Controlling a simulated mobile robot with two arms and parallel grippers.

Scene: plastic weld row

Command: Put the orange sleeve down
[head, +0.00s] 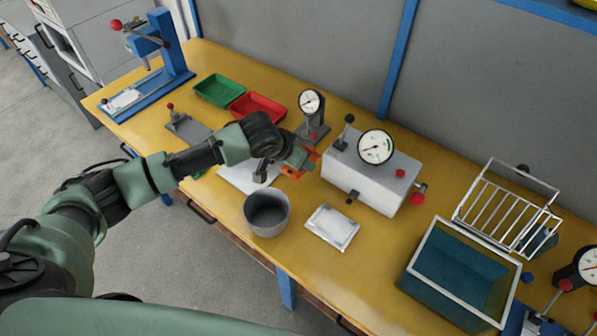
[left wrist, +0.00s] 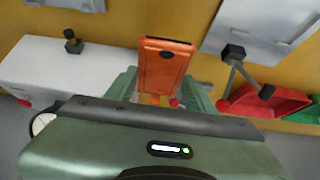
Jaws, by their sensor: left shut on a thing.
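The orange sleeve (left wrist: 166,66) shows in the left wrist view as a flat orange piece with a dark slot along its top edge and a round mark on its face. It sits between the two green fingers of my left gripper (left wrist: 160,92), which is shut on it. In the head view the left gripper (head: 298,158) is over the yellow bench, and orange (head: 291,172) shows beside its fingers. The gripper hides part of the sleeve. I cannot tell whether the sleeve touches the bench. My right gripper is not in view.
A white box with a dial (head: 372,175) stands right of the gripper, and a dial gauge stand (head: 311,117) behind it. A grey pot (head: 267,213) and a small white tray (head: 332,227) are in front. Red (head: 258,106) and green (head: 219,90) trays lie behind left.

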